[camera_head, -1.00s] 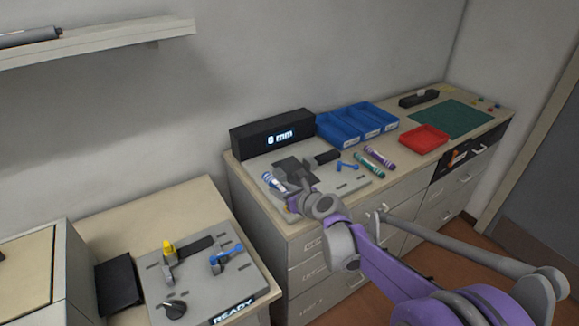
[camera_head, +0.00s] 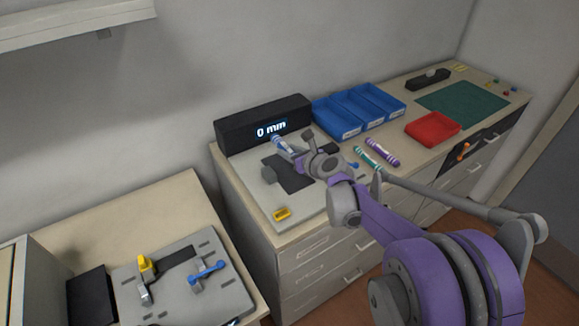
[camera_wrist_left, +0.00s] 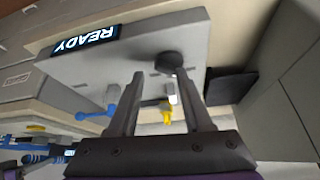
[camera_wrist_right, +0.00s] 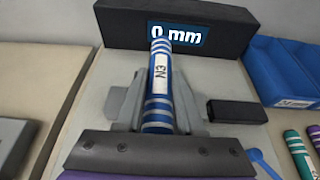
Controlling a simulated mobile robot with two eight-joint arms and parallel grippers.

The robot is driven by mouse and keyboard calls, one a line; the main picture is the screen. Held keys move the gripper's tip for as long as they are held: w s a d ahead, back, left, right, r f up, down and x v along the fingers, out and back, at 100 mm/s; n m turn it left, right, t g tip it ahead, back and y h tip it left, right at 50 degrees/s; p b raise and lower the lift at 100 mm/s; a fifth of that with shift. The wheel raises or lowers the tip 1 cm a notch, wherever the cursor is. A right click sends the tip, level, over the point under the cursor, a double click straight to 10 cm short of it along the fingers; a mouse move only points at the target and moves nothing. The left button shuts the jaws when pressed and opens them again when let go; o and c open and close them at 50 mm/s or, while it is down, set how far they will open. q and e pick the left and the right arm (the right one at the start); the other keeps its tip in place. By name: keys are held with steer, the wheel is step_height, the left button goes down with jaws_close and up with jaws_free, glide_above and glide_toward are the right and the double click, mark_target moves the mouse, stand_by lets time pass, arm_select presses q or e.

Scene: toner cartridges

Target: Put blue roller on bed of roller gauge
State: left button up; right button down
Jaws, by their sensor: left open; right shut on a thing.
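The blue roller (camera_wrist_right: 159,88) has white bands and a label reading N3. In the right wrist view it points away from me, between the fingers of my right gripper (camera_wrist_right: 160,100), which is shut on it. In the head view the roller (camera_head: 281,143) shows beyond my right gripper (camera_head: 298,156), over the gauge. The roller gauge (camera_head: 262,193) is a grey plate with a dark bed (camera_head: 290,178) and a black display (camera_head: 236,130) reading 0 mm. I cannot tell whether the roller touches the bed. My left gripper (camera_wrist_left: 160,95) is open and empty, over the READY fixture.
The READY fixture (camera_head: 170,300) with yellow and blue levers is on the left bench. Blue bins (camera_head: 338,128), a red tray (camera_head: 418,132) and a green mat (camera_head: 462,97) are right of the gauge. Green (camera_head: 366,160) and purple (camera_head: 386,155) rollers lie beside it. A yellow piece (camera_head: 282,213) is at the gauge's front.

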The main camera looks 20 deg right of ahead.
mark_target(289, 173)
step_height(289, 173, down, 7)
steer(key=shift+r, duration=0.15)
stand_by(0.4)
steer(key=shift+f+b, duration=0.25)
steer(key=shift+b, duration=0.1)
steer(key=c, duration=0.5)
jaws_free()
steer(key=shift+r, duration=0.1)
